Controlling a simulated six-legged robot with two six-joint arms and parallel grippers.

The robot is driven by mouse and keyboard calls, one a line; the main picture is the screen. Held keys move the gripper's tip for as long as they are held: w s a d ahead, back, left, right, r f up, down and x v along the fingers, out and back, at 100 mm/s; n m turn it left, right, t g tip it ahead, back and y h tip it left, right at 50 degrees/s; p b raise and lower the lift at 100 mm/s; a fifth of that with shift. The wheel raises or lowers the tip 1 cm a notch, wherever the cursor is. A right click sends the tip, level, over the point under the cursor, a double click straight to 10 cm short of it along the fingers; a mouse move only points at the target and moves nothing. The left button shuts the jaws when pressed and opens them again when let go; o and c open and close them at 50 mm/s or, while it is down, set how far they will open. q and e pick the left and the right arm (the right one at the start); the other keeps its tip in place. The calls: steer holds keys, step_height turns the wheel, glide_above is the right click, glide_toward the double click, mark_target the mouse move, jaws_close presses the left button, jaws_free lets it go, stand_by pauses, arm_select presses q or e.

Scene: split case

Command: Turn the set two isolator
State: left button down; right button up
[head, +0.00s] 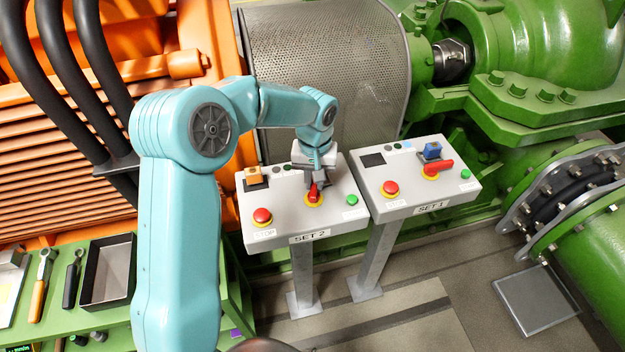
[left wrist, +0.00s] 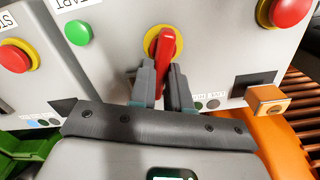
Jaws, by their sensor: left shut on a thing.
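The SET 2 panel (head: 277,220) stands on a post at the centre of the head view. Its isolator is a red handle (head: 314,193) on a yellow disc. The red handle (left wrist: 165,47) also shows in the left wrist view, over its yellow disc (left wrist: 151,39). My left gripper (head: 317,180) is at the panel, shut on the red handle. In the wrist view the two fingers of the gripper (left wrist: 164,82) are on either side of the handle, hiding part of it. My right gripper is not in view.
The SET 2 panel also has a red stop button (head: 262,216), a green start button (head: 351,200) and an orange block (head: 254,174). The SET 1 panel (head: 405,200) stands close to the right, with a similar red handle (head: 439,168) and blue block (head: 432,150). Tools lie on a green bench (head: 115,318) at lower left.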

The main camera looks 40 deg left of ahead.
arm_select(q)
steer(key=m, duration=0.3)
steer(key=shift+w+d+m+b, duration=0.1)
steer(key=shift+d+m+b, duration=0.2)
steer(key=shift+m, duration=0.1)
steer(key=m, duration=0.3)
steer(key=shift+d+m, duration=0.3)
steer(key=m, duration=0.3)
steer(key=shift+d, duration=0.3)
steer(key=shift+s+d+r+m+b, duration=0.1)
steer(key=shift+m+b, duration=0.05)
steer(key=shift+m, duration=0.7)
steer(key=shift+s+d+m+b, duration=0.1)
steer(key=shift+m+b, duration=0.05)
steer(key=shift+m, duration=0.7)
steer(key=c, duration=1.1)
jaws_free()
steer(key=shift+s, duration=0.1)
